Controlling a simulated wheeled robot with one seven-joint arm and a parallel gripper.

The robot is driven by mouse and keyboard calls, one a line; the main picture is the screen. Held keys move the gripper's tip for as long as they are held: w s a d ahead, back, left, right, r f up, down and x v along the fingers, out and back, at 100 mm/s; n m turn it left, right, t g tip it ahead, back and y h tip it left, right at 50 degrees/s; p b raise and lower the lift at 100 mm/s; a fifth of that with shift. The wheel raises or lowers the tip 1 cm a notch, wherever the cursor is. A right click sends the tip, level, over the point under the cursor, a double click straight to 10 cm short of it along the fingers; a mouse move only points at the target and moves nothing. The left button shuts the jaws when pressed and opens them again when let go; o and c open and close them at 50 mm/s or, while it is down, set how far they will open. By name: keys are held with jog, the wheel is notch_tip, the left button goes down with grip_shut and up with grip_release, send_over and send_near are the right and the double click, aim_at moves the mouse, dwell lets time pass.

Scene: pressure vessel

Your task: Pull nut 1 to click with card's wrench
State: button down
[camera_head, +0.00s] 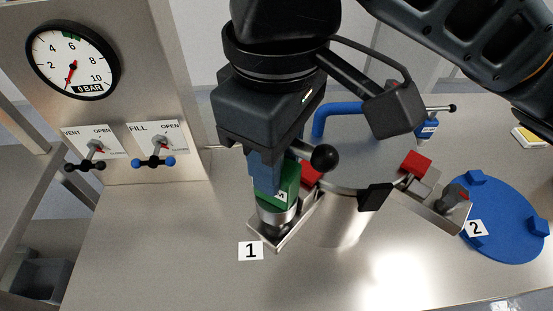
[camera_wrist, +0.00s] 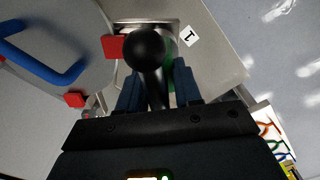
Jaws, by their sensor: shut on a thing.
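My gripper (camera_head: 272,178) is shut on a green wrench (camera_head: 278,190) marked with a letter that looks like "M". The wrench stands roughly upright, with its silver socket (camera_head: 277,215) down at the bracket by the label "1" (camera_head: 250,251). Nut 1 is hidden under the socket, so I cannot see how well they are seated. The wrench's black ball-ended lever (camera_head: 324,157) points right of my fingers. In the wrist view the black ball (camera_wrist: 144,46) covers most of the wrench, and a strip of green (camera_wrist: 171,48) shows between my fingers (camera_wrist: 158,88).
The vessel lid (camera_head: 365,165) has a blue handle (camera_head: 335,110) and red blocks. Nut 2 (camera_head: 455,195) is at right, near a blue disc (camera_head: 510,225). A blue tool (camera_head: 428,125) stands behind. A gauge (camera_head: 72,60) and two valves are at left. The front bench is clear.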

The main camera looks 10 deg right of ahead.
jog(key=shift+r, duration=2.55)
